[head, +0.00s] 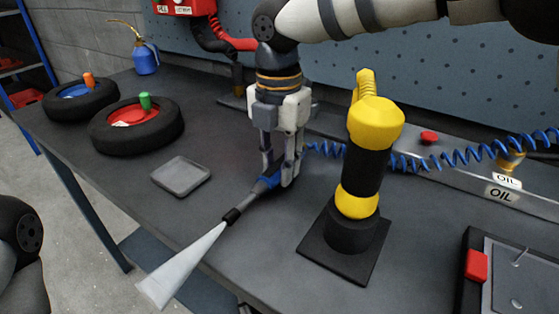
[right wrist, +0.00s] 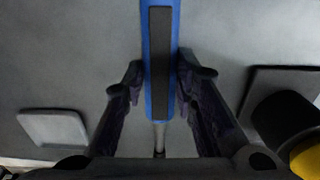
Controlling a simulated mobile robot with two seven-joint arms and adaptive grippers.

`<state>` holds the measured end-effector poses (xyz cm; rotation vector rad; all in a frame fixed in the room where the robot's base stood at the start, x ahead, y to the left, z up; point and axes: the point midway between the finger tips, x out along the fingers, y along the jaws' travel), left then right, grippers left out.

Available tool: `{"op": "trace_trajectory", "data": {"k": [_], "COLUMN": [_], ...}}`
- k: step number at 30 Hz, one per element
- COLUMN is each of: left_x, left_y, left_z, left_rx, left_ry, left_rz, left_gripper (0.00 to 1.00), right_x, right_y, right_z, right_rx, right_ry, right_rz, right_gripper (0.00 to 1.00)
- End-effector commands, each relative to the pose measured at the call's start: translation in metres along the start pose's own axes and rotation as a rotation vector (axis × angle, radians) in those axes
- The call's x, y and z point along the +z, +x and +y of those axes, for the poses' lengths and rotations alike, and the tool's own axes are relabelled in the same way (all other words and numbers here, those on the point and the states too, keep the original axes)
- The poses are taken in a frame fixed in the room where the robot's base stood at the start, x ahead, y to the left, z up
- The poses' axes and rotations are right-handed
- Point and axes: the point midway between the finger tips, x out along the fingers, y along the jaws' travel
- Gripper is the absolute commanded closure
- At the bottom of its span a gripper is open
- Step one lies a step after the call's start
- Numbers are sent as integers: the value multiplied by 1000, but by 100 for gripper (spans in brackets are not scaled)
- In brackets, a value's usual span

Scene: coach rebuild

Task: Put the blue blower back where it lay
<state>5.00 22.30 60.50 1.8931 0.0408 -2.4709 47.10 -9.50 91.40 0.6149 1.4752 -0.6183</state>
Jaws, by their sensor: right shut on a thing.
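The blue blower (head: 268,183) is between the fingers of my right gripper (head: 281,176), which is shut on it. Its grey tube runs toward the lower left of the head view, past a black collar, to a pale cone that widens over the table's front edge. In the right wrist view the blue body with a dark strip (right wrist: 159,60) runs lengthwise between the two fingers. A blue coiled hose (head: 412,164) runs right from behind the gripper. I cannot tell whether the blower touches the table. My left gripper is not in view.
A yellow and black tool (head: 374,125) stands upright on a dark square base just right of the gripper. A shallow grey tray (head: 180,189) lies to the left. Two wheels (head: 165,136) (head: 60,107) and a blue oil can (head: 145,60) are farther left. A red-latched case (head: 476,266) is front right.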

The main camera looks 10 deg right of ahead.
Motion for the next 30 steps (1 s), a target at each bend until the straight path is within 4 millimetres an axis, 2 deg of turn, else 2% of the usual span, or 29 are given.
{"op": "trace_trajectory", "data": {"k": [9, 10, 12, 13, 23, 26, 30], "left_x": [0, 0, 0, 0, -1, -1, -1], "left_y": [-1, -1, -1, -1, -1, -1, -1], "left_z": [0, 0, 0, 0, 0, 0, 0], "left_rx": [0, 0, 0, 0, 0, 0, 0], "left_ry": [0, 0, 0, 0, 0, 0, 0], "left_rz": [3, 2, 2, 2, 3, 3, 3], "left_gripper": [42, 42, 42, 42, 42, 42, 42], "right_x": [0, 0, 0, 0, 0, 0, 0], "right_y": [2, 2, 2, 2, -3, -21, -61], "right_z": [0, 0, 0, 0, 0, 1, 1], "right_rx": [-2, -3, -3, -3, 0, 3, 3], "right_ry": [0, 0, 0, 0, 0, 1, 1], "right_rz": [2, 2, 3, 3, 1, 0, 0], "right_gripper": [100, 69, 53, 50, 50, 50, 50]}}
